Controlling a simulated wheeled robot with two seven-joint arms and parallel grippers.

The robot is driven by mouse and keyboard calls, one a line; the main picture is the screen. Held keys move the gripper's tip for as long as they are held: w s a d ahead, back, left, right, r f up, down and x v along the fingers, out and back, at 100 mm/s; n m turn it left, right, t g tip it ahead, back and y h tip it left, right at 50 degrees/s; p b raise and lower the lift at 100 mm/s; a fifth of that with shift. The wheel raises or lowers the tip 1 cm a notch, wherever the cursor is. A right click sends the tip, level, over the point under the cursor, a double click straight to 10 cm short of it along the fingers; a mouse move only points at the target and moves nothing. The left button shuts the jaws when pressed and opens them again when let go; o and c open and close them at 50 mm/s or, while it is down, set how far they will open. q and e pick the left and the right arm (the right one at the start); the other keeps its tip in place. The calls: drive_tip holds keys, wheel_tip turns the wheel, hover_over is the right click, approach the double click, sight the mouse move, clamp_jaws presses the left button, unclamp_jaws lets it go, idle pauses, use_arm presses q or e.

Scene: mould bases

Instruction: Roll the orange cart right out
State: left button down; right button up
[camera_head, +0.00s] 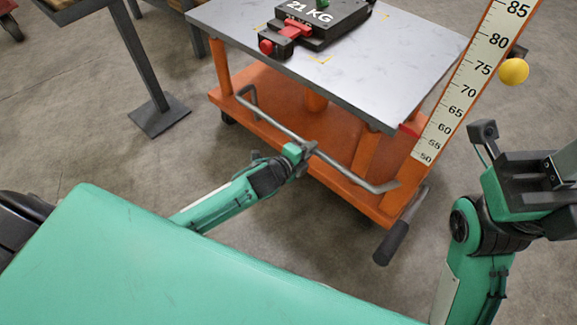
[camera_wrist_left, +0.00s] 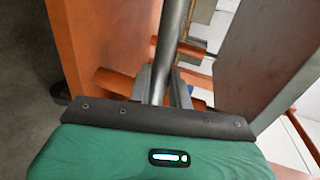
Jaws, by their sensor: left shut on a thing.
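The orange cart (camera_head: 345,185) stands in front of me with a grey top (camera_head: 405,62) and an orange lower shelf. A bent grey bar handle (camera_head: 350,176) runs along its near side. My left gripper (camera_head: 308,149) is shut on this bar near its middle. In the left wrist view the grey bar (camera_wrist_left: 172,45) runs between the fingers of my left gripper (camera_wrist_left: 165,85), with orange cart parts around it. My right arm is at the right of the head view; its gripper (camera_head: 545,172) is partly cut off, apart from the cart, and its fingertips are unclear.
A black 21 KG block (camera_head: 335,22) with a red-knobbed clamp (camera_head: 268,46) lies on the cart top. A scale post (camera_head: 470,85) with a yellow ball (camera_head: 513,71) rises at the cart's right. A dark table leg (camera_head: 140,55) stands at left. Concrete floor is open around the cart's near side.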

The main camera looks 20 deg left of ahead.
use_arm(q)
drive_tip(key=s+a+p, duration=0.4)
drive_tip(key=s, duration=0.8)
drive_tip(key=shift+s+a, duration=0.15)
drive_tip(key=shift+a, duration=0.05)
idle(0.5)
drive_tip(key=s+a+p, duration=0.2)
drive_tip(key=s+a, duration=0.1)
drive_tip(key=s, duration=0.6)
drive_tip(key=shift+s+a, duration=0.25)
drive_tip(key=shift+s, duration=0.1)
idle(0.7)
drive_tip(key=c, duration=2.2)
unclamp_jaws()
drive_tip(key=c, duration=1.7)
unclamp_jaws()
